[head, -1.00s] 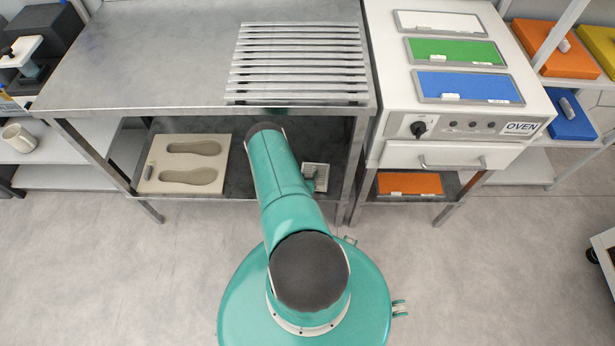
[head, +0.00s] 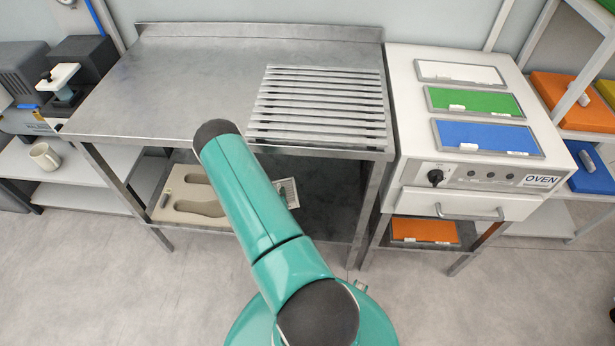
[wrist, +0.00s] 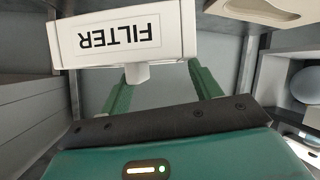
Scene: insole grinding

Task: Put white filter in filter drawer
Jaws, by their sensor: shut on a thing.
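In the wrist view, a white drawer front labelled FILTER (wrist: 122,35), upside down in the picture, fills the upper left. A short white handle (wrist: 137,73) sticks out from its edge. In the head view my arm reaches toward the metal table and hides my gripper and the drawer. I cannot make out the white filter for certain.
The metal table (head: 190,75) carries a slatted rack (head: 320,100). Below it lie an insole mould (head: 170,205) and a small light grille-like piece (head: 286,192). The oven (head: 470,172) stands to the right with white, green and blue trays on top. Table legs flank the shelf.

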